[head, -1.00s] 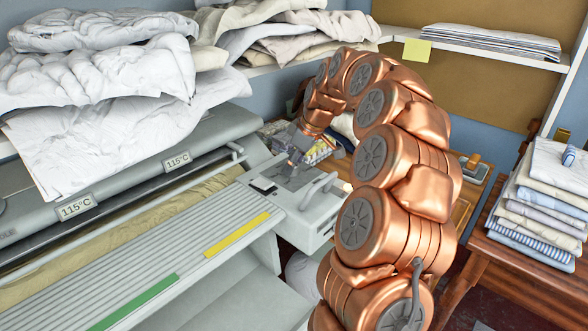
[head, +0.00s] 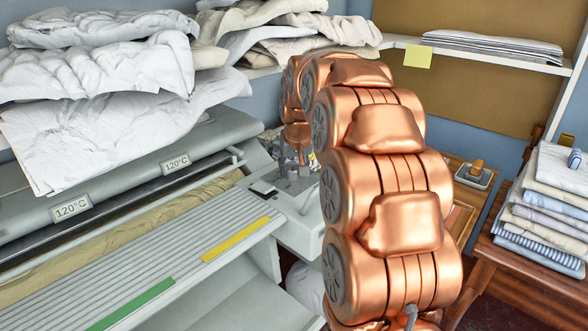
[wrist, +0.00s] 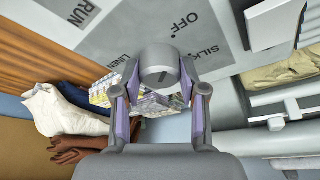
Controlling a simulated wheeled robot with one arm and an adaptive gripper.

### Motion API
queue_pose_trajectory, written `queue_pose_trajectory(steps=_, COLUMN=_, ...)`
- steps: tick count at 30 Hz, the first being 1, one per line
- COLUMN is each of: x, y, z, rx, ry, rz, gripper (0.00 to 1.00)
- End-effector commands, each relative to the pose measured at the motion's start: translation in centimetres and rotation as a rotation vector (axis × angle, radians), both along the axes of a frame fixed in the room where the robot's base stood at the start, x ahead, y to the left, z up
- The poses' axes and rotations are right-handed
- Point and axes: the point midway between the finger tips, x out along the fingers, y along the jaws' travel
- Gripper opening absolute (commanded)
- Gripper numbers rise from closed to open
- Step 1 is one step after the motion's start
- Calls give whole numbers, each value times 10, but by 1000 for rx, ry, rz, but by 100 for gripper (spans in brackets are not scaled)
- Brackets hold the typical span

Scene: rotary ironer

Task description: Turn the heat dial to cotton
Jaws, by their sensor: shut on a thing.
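The heat dial (wrist: 159,62) is a round grey knob on a grey panel (wrist: 110,45) in the wrist view. A short dark mark shows near its lower edge as pictured. My gripper (wrist: 160,80) is shut on the dial, one purple-padded finger on each side. Printed words OFF, SILK, LINEN and RUN are readable; I see no cotton label, and part of the panel is hidden by the dial and fingers. In the head view my gripper (head: 298,160) points down at the end of the ironer (head: 180,262), with the dial hard to make out.
White linen (head: 90,130) is heaped over the ironer. A stack of folded cloths (head: 545,205) sits at right. A patterned stack (wrist: 105,90) lies below the dial in the wrist view.

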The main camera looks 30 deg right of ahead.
Motion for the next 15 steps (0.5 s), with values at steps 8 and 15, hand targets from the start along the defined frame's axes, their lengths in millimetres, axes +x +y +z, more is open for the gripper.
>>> queue_pose_trajectory(steps=8, x=1, y=0, z=1, rx=-1, ry=-3, rz=-124, gripper=7)
queue_pose_trajectory(steps=15, x=1, y=0, z=1, rx=0, ry=-3, rz=-164, gripper=7)
